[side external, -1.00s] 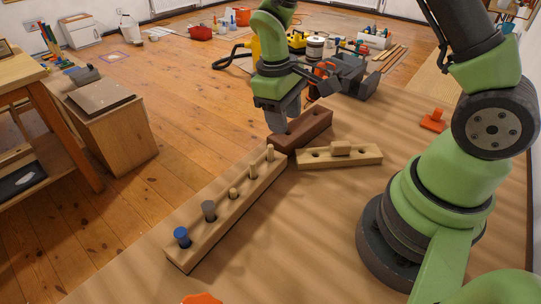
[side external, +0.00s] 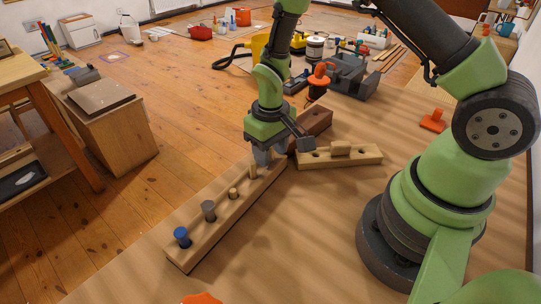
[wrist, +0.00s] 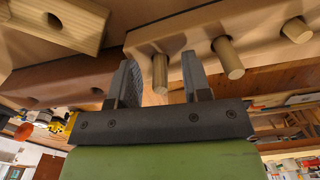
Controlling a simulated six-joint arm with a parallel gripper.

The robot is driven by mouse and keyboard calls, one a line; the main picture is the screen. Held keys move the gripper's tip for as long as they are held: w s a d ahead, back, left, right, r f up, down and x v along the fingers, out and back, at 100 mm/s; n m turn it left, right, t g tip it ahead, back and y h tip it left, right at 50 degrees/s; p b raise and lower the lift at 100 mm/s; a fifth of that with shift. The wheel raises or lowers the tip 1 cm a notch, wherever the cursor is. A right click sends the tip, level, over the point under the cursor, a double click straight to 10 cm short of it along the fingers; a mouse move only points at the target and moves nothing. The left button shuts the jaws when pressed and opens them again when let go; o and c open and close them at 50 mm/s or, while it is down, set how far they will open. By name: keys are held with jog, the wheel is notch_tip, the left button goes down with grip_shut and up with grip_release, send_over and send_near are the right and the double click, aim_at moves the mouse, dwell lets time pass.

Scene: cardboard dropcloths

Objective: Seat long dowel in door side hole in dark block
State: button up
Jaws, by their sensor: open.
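The dark brown block (side external: 315,122) lies beyond my gripper; the wrist view shows it at left (wrist: 75,82) with empty holes in its face. The long pale rack (side external: 215,225) holds a row of upright dowels. My gripper (side external: 264,157) is open, low over the rack's far end, and hides the end dowel in the side view. In the wrist view that plain wooden dowel (wrist: 160,73) stands between the open fingers, apart from both. A second wooden dowel (wrist: 228,58) stands beside it, outside the fingers. I cannot tell which dowel is longest.
A shorter pale block (side external: 360,158) with holes and a small wooden piece (side external: 340,148) stands right of my gripper. Also in the rack are a short wooden dowel (side external: 233,193), a grey dowel (side external: 209,210) and a blue dowel (side external: 182,236). The cardboard to the rack's right is clear.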

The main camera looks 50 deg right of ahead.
grip_shut()
jog(key=shift+r, duration=0.15)
jog(key=shift+r, duration=0.25)
notch_tip(320, 180, up, 9)
jog(key=w+d+m, duration=0.2)
jog(key=d, duration=0.7)
jog(key=f, duration=0.9)
jog(key=shift+s+a, duration=0.15)
jog(key=shift+a, duration=0.05)
